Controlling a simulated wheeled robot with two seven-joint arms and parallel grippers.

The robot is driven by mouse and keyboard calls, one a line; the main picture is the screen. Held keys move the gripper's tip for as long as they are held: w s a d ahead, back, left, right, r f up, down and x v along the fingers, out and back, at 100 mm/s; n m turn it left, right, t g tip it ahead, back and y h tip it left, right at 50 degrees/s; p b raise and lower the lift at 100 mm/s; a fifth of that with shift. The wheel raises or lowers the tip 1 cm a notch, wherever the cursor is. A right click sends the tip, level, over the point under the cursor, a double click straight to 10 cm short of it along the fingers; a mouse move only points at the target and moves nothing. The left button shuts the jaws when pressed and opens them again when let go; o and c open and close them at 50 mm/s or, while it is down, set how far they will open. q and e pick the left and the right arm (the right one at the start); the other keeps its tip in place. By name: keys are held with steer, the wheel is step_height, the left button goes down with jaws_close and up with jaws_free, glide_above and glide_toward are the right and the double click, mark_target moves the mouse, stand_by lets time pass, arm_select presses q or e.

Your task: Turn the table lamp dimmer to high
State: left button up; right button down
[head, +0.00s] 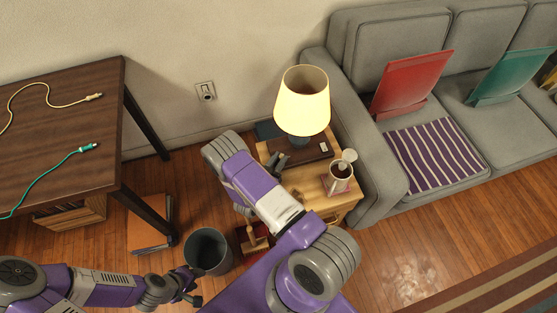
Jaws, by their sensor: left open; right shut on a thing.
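The table lamp (302,104) has a lit, cream-yellow shade and stands upright on a small wooden side table (312,187). Its lower part is mostly hidden by the shade. A dark brown flat box (310,151) with a small white label lies below the lamp. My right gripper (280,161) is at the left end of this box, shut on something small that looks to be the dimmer. The dimmer itself is hidden by the fingers, so its setting cannot be seen. My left gripper (195,286) is open and empty at the lower left, low beside the grey bin.
A mug (341,171) stands on the side table's right part. The grey sofa (353,150) closes off the right. A grey bin (208,250) stands on the floor. A dark desk (60,120) with two cables is at left. A wall switch (205,91) is behind.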

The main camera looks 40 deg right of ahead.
steer(key=shift+w+g, duration=0.1)
steer(key=shift+g, duration=0.2)
steer(key=shift+w+a+m+g+h, duration=0.15)
steer(key=shift+w+m+g, duration=0.1)
steer(key=shift+m+g, duration=1.5)
steer(key=shift+w+d+m+g+h, duration=0.15)
steer(key=shift+m+g, duration=0.9)
steer(key=shift+g, duration=1.3)
steer(key=shift+a+g, duration=0.1)
steer(key=shift+g, duration=0.2)
steer(key=c, duration=0.9)
jaws_free()
steer(key=shift+w, duration=0.1)
steer(key=shift+c, duration=0.2)
steer(key=v, duration=0.7)
steer(key=shift+a+p, duration=0.3)
steer(key=shift+p, duration=0.15)
